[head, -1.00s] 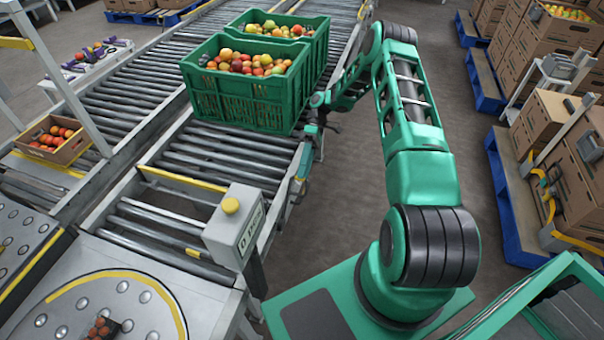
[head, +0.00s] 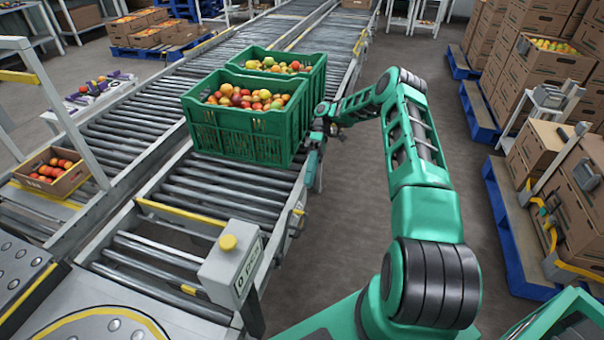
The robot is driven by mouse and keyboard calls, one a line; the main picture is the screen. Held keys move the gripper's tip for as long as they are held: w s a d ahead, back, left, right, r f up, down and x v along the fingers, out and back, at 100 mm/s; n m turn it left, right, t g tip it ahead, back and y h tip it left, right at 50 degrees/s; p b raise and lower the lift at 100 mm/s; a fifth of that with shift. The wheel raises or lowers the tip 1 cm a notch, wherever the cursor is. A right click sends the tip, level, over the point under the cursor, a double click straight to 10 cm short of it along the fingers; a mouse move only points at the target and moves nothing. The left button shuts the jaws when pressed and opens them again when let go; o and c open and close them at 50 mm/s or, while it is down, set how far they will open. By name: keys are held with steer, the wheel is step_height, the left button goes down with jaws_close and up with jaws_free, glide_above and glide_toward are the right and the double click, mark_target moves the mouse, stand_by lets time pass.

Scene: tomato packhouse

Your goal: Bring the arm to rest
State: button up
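My arm rises from the lower right of the head view and bends at a raised elbow. From there it reaches left and down to the right side of the near green crate. My gripper (head: 316,140) is at the crate's right end, over the conveyor's side rail. It is small and dark here, and its fingers are partly hidden, so I cannot tell whether they are open or touch the crate. The near green crate (head: 238,142) is full of red, orange and yellow tomatoes and stands upright on the rollers.
A second green crate (head: 318,82) of tomatoes stands just behind. The roller conveyor (head: 215,185) is bare in front of the crates. A control box with a yellow button (head: 228,268) stands at the conveyor's near end. Cartons on blue pallets (head: 515,235) line the right; the aisle floor (head: 345,220) is clear.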

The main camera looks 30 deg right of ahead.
steer(key=s+r+m+t+h, duration=0.1)
steer(key=s+r+m+h, duration=0.2)
steer(key=r, duration=0.5)
steer(key=s+r+m+t+h, duration=0.1)
steer(key=s+r+m, duration=0.1)
steer(key=s+r, duration=0.5)
steer(key=s+r+m+t+h, duration=0.1)
steer(key=s+r+m, duration=0.2)
steer(key=r, duration=0.7)
steer(key=s+r+m+t+h, duration=0.1)
steer(key=s+r+m+t, duration=0.1)
steer(key=s, duration=1)
steer(key=s+r+m+t+h, duration=0.1)
steer(key=s+m, duration=0.4)
steer(key=s, duration=0.8)
steer(key=shift+s+d+r+t+h, duration=0.2)
steer(key=shift+d+r+t+h, duration=0.3)
steer(key=shift+t, duration=0.5)
steer(key=shift+a+r, duration=0.1)
steer(key=shift+a, duration=0.05)
